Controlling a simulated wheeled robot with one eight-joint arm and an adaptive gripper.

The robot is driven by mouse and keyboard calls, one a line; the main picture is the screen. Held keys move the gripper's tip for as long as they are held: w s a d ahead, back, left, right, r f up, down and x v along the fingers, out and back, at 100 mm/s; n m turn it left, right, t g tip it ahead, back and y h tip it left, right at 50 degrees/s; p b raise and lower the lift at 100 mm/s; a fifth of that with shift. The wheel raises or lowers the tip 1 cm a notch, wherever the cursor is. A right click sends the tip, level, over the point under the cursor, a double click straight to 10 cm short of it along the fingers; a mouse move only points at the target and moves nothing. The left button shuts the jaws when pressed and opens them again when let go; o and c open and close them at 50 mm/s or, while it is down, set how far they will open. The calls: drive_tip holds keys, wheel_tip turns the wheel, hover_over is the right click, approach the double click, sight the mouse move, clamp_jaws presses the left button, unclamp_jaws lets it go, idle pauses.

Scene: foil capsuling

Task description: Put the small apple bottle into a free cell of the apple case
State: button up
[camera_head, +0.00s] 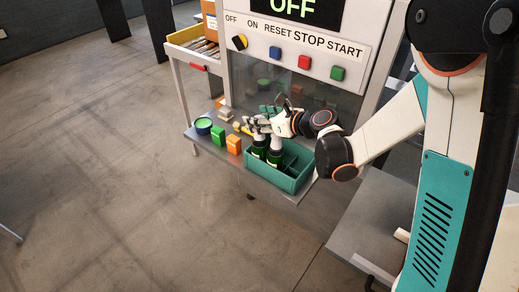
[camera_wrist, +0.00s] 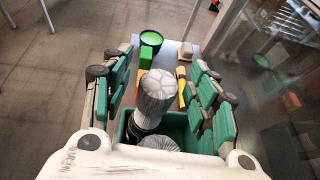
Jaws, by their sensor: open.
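Two dark green bottles with silver-white foil tops stand in the teal case (camera_head: 272,178). One bottle (camera_head: 259,149) is at the case's left end, the other (camera_head: 275,156) just right of it. I cannot tell which is the small apple bottle. My gripper (camera_head: 256,123) is over the case's left part, its fingers spread. In the wrist view, one foil top (camera_wrist: 155,92) stands between the open fingers, with gaps on both sides. The second foil top (camera_wrist: 158,143) is closer to the palm and partly hidden by it. The right compartments of the case look empty.
Left of the case on the metal shelf are an orange block (camera_head: 234,144), a green block (camera_head: 218,135) and a dark blue tub with green inside (camera_head: 203,125). Small yellow and beige items (camera_head: 226,113) lie behind. A machine panel (camera_head: 290,52) with buttons and glass rises behind.

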clamp_jaws()
drive_tip(key=shift+r, duration=0.15)
wheel_tip(320, 180, up, 20)
drive_tip(key=p, duration=0.5)
drive_tip(key=shift+p, duration=0.35)
